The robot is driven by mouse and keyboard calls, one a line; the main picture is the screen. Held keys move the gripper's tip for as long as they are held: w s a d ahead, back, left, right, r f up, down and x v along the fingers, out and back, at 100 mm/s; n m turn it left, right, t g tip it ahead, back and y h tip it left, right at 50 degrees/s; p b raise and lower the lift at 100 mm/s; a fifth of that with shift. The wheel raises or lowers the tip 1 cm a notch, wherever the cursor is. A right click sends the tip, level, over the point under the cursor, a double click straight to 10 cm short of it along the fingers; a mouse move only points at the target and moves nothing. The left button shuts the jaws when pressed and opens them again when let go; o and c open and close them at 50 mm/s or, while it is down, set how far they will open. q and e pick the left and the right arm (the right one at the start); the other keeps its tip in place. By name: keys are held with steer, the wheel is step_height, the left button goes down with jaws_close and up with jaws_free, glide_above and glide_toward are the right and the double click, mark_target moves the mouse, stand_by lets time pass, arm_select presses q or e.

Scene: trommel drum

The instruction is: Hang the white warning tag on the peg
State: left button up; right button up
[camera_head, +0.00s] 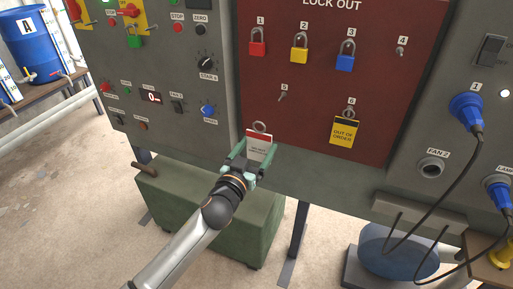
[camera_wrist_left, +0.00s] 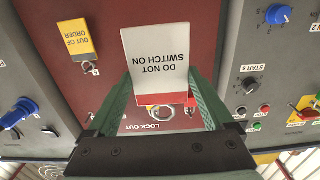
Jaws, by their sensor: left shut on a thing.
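The white warning tag (camera_head: 258,151) has a red band and a metal ring at its top. It reads "DO NOT SWITCH ON" in the left wrist view (camera_wrist_left: 157,55), where it appears upside down. My left gripper (camera_head: 249,161) is shut on the tag, its green fingers on either side, just in front of the lower left of the dark red lock-out board (camera_head: 315,90). Peg 5 (camera_head: 282,96) is bare, above and right of the tag. Peg 4 (camera_head: 400,51) is also bare. Peg 6 holds a yellow "OUT OF ORDER" tag (camera_head: 344,131). My right gripper is not in view.
Red (camera_head: 258,48), yellow (camera_head: 299,54) and blue (camera_head: 345,62) padlocks hang on pegs 1 to 3. Grey control panels with knobs flank the board. A green box (camera_head: 200,205) stands below. Blue plugs (camera_head: 467,108) with cables are at the right.

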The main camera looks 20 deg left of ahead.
arm_select(q)
steer(key=shift+r, duration=0.3)
steer(key=shift+s, duration=0.1)
steer(key=shift+s+a+p, duration=0.1)
steer(key=shift+s+p, duration=0.3)
steer(key=shift+s, duration=1.75)
glide_toward(259, 144)
steer(key=shift+s+a+r+p, duration=0.15)
steer(key=shift+s+p, duration=0.2)
steer(key=shift+s, duration=0.55)
stand_by(0.7)
